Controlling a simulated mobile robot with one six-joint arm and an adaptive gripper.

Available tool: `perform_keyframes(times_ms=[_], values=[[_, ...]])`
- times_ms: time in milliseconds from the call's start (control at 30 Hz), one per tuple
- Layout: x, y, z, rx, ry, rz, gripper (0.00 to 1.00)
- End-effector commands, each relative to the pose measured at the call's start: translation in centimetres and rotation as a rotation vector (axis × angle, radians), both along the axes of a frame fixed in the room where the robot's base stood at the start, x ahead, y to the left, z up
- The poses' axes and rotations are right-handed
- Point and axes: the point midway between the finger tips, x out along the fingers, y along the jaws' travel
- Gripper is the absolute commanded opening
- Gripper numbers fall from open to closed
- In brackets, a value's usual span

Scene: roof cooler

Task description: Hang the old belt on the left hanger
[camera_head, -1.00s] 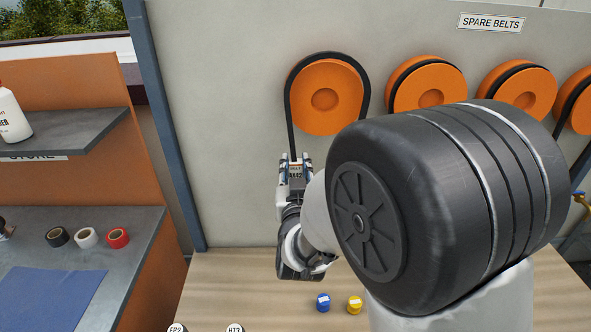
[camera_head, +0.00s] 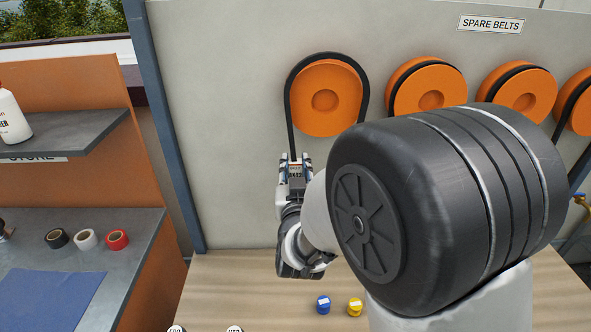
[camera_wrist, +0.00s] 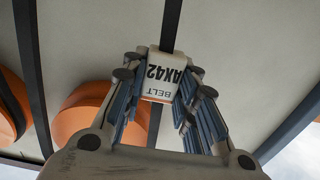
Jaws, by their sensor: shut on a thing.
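The leftmost orange round hanger (camera_head: 325,97) on the wall has a black belt (camera_head: 289,105) looped over its top. The belt's left strand runs straight down to my gripper (camera_head: 294,163). The right strand goes down behind my arm. My gripper points up below the hanger and is shut on the belt at its white tag. In the wrist view the tag (camera_wrist: 160,75) reads BELT AX42, upside down, between the fingers. The belt strand (camera_wrist: 171,25) passes through beyond the tag. Whether the belt rests fully on the hanger is hard to tell.
More orange hangers (camera_head: 428,88) with black belts line the wall to the right, under a SPARE BELTS sign (camera_head: 490,23). A blue cap (camera_head: 323,304) and a yellow cap (camera_head: 355,307) stand on the wooden bench (camera_head: 225,285). A grey shelf (camera_head: 70,132) stands at left.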

Motion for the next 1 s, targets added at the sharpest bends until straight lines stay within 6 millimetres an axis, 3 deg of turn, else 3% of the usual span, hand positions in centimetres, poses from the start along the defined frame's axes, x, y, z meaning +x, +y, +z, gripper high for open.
perform_keyframes(times_ms=[1000], values=[[3.1, 0.0, 0.0, -0.001, -0.001, 0.000, 0.00]])
